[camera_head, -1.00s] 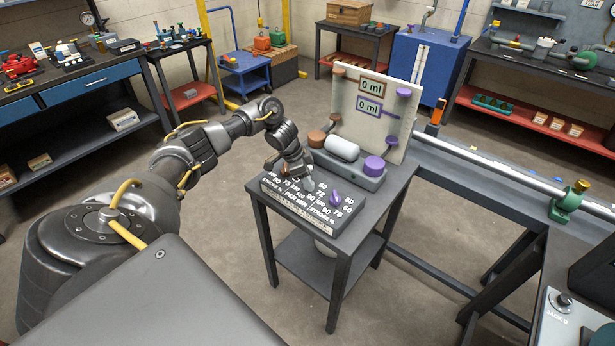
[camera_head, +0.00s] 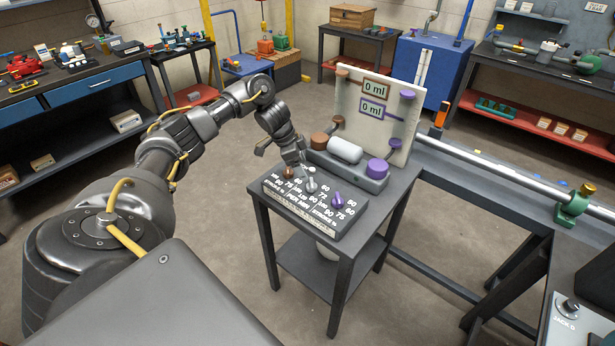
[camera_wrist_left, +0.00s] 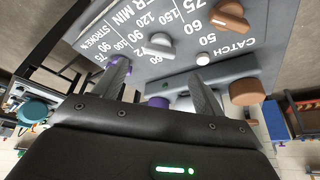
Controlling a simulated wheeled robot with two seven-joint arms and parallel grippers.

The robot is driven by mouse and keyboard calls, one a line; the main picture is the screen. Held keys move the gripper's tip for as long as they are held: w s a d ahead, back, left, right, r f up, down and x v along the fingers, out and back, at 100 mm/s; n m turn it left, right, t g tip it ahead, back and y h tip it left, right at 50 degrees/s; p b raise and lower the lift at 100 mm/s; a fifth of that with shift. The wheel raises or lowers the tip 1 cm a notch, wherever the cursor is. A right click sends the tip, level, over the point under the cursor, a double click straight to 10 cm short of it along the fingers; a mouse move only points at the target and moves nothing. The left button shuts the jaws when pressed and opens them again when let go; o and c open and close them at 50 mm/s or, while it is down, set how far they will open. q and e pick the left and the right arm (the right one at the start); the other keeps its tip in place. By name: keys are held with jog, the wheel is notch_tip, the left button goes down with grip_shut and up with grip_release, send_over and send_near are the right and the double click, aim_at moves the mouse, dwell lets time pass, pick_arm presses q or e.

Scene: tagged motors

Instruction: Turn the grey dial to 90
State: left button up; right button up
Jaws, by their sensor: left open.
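The grey dial (camera_head: 311,185) is the middle one of three on the dark control box (camera_head: 322,222); it also shows in the wrist view (camera_wrist_left: 158,45), beside the numbers 90 to 150. I cannot tell exactly which number it points to. A brown dial (camera_head: 288,172) sits to its left and a purple dial (camera_head: 338,201) to its right. My left gripper (camera_head: 298,163) is above the box's back edge, just behind the grey dial. In the wrist view its open fingers (camera_wrist_left: 163,78) are apart, with the dial beyond their tips, not held. My right gripper is not in view.
Behind the dials stand a white cylinder (camera_head: 345,150), a brown knob (camera_head: 319,141), a purple knob (camera_head: 377,168) and an upright board (camera_head: 362,130) with two "0 ml" displays. The small table (camera_head: 375,215) carries them. A rail (camera_head: 490,158) runs along the right.

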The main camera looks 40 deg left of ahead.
pick_arm(q)
jog(key=v, duration=0.4)
jog(key=shift+w+d, duration=0.1)
jog(key=shift+d, duration=0.05)
dwell(0.4)
